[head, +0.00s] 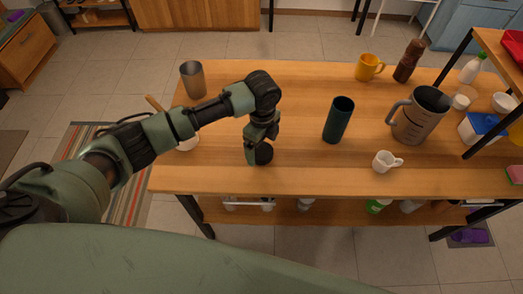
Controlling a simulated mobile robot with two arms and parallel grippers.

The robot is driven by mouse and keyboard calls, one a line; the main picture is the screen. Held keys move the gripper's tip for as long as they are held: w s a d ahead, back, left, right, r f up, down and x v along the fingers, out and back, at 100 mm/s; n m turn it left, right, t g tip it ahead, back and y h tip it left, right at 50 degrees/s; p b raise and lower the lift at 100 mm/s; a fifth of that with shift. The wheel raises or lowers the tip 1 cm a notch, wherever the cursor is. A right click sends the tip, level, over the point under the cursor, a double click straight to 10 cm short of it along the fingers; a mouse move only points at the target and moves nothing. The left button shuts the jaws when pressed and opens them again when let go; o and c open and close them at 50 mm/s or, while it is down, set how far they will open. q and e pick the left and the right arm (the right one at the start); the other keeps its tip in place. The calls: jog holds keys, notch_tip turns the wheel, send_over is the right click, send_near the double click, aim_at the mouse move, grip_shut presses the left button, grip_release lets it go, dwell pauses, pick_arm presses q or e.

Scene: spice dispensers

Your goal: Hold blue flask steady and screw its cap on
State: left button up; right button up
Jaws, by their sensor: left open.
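A dark teal-blue flask (338,121) stands upright on the wooden table, right of the middle of the head view. Its top is open, with no cap on it. My left gripper (259,150) points down over the table to the left of the flask, apart from it. It is open. A dark round shape shows at its fingertips; I cannot tell whether this is the cap or part of the gripper. No cap shows clearly elsewhere. My right gripper is not in view.
A grey metal cup (193,80) stands at the back left. A white cup (385,161) and a large grey jug (419,115) stand right of the flask. A yellow mug (368,67) and brown pepper mill (409,61) are behind. A raised shelf (498,50) edges the right side.

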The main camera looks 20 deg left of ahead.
aim_at(262, 150)
pick_arm(q)
jog(key=shift+f, duration=0.55)
jog(key=c, duration=1.4)
jog(key=shift+r, duration=0.15)
notch_tip(262, 150, up, 20)
jog(key=shift+f+b, duration=0.1)
jog(key=shift+b, duration=0.55)
